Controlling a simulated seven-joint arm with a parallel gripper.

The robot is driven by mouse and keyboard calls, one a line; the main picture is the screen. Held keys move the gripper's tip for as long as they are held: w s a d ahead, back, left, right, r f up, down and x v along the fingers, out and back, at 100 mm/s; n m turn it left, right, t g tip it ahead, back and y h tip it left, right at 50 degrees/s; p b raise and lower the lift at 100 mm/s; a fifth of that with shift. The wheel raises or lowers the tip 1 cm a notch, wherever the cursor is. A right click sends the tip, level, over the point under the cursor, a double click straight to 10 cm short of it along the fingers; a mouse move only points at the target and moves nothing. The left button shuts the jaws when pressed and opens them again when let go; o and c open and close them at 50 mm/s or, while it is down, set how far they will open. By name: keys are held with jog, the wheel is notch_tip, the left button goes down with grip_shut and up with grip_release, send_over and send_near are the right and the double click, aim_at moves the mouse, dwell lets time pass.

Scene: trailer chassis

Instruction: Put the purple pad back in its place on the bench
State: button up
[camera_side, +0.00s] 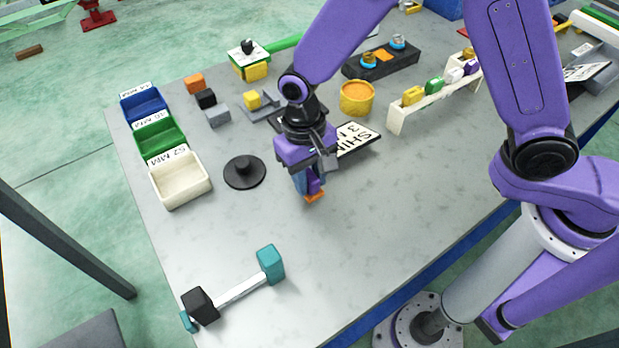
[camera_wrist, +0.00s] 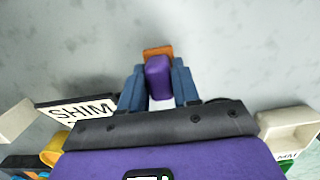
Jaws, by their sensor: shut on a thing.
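My gripper (camera_side: 310,186) points down over the bare middle of the bench (camera_side: 350,240), its blue-grey fingers shut on the purple pad (camera_side: 315,184). In the wrist view the purple pad (camera_wrist: 158,78) sits between the two fingertips of my gripper (camera_wrist: 158,85). An orange piece (camera_side: 314,197) shows just below the pad, and in the wrist view the orange piece (camera_wrist: 158,52) lies at the pad's far end. I cannot tell whether it is joined to the pad or lies on the bench. The fingers hide part of the pad.
Blue (camera_side: 146,104), green (camera_side: 160,139) and white (camera_side: 181,181) bins line the left edge. A white rack with coloured blocks (camera_side: 398,120) stands right.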

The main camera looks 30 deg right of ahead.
jog(key=shift+f, duration=0.6)
jog(key=shift+f, duration=0.15)
jog(key=o, duration=0.9)
jog(key=shift+o, duration=0.2)
notch_tip(320, 180, up, 12)
jog(key=w, duration=0.1)
jog(key=shift+w, duration=0.2)
